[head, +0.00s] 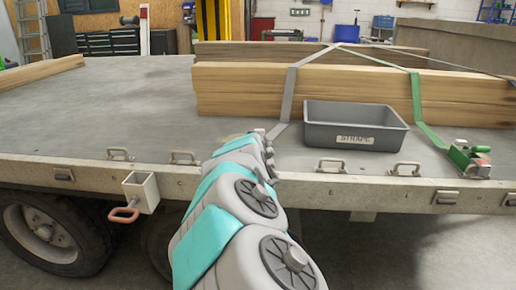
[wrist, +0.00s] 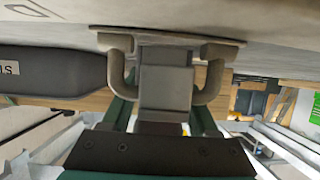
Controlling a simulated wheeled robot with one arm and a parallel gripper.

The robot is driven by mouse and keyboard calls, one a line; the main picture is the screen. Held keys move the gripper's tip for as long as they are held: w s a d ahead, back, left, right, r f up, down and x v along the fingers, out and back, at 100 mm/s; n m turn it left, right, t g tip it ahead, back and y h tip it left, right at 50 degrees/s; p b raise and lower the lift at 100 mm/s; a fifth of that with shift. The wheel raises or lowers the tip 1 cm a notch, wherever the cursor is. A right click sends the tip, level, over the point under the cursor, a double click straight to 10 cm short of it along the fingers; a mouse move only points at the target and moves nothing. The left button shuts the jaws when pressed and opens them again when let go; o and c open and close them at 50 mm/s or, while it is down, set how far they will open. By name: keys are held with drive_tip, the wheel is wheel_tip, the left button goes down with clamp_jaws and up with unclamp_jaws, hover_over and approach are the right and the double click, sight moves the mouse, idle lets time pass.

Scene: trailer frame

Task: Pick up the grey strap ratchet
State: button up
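A grey strap (head: 288,95) runs down over the timber to the trailer's near edge, where my arm hides its lower end. In the wrist view a grey block-like body, seemingly the grey ratchet (wrist: 166,82), fills the middle, with a metal lashing ring (wrist: 214,78) around its sides. My gripper (wrist: 162,108) has dark green fingers on either side of this grey body. They look apart and open, though contact is hard to judge. In the head view my arm reaches the deck edge and its fingers are hidden.
A grey bin labelled STRAPS (head: 355,125) stands right of my arm, in front of the timber (head: 340,88). A green ratchet (head: 468,158) with a green strap (head: 418,105) sits farther right. Lashing rings (head: 184,157) line the edge.

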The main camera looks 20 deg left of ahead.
clamp_jaws()
drive_tip(key=shift+r, duration=0.15)
idle(0.4)
